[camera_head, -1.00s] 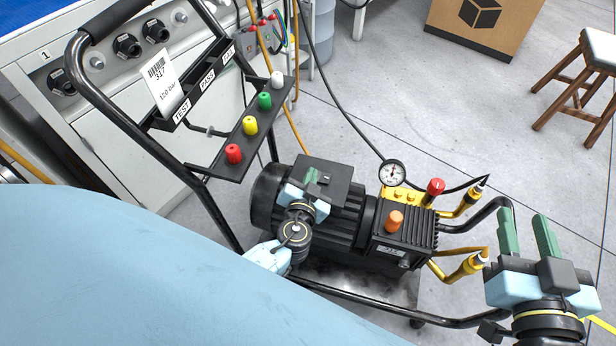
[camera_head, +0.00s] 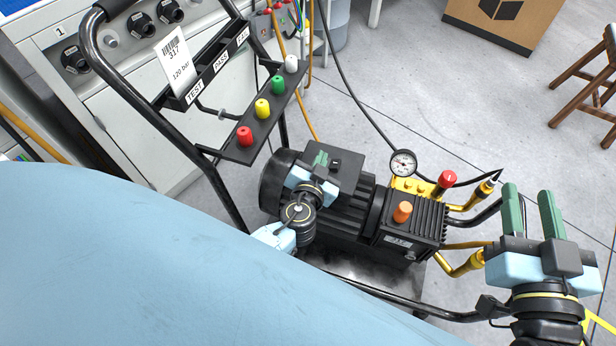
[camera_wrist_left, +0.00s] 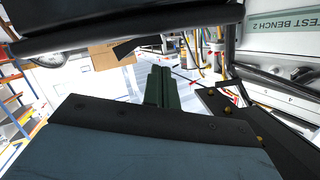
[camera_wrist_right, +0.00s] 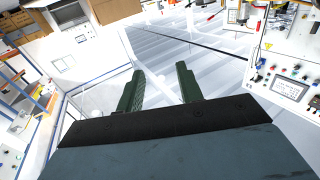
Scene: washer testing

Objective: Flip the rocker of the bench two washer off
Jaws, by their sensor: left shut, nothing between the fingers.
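The washer is a black motor and pump (camera_head: 350,210) on a black-framed cart, with an orange knob (camera_head: 402,212), a red knob (camera_head: 447,180) and a pressure gauge (camera_head: 403,163). A black box (camera_head: 347,172) sits on top of the motor. A small dark detail shows on it, but the rocker's position cannot be made out. My left gripper (camera_head: 320,159) is shut and empty, its green fingertips over or against the box's near left part; contact cannot be told. The closed fingers also show in the left wrist view (camera_wrist_left: 161,88). My right gripper (camera_head: 530,212) is open and empty, right of the pump.
The cart's handle frame (camera_head: 150,105) carries a tag rack and a shelf with red, yellow, green and white caps (camera_head: 263,108). A bench marked 1 (camera_head: 130,90) stands behind. Brass fittings and hoses (camera_head: 465,262) lie between the pump and my right gripper. A "TEST BENCH 2" sign (camera_wrist_left: 285,22) shows in the left wrist view.

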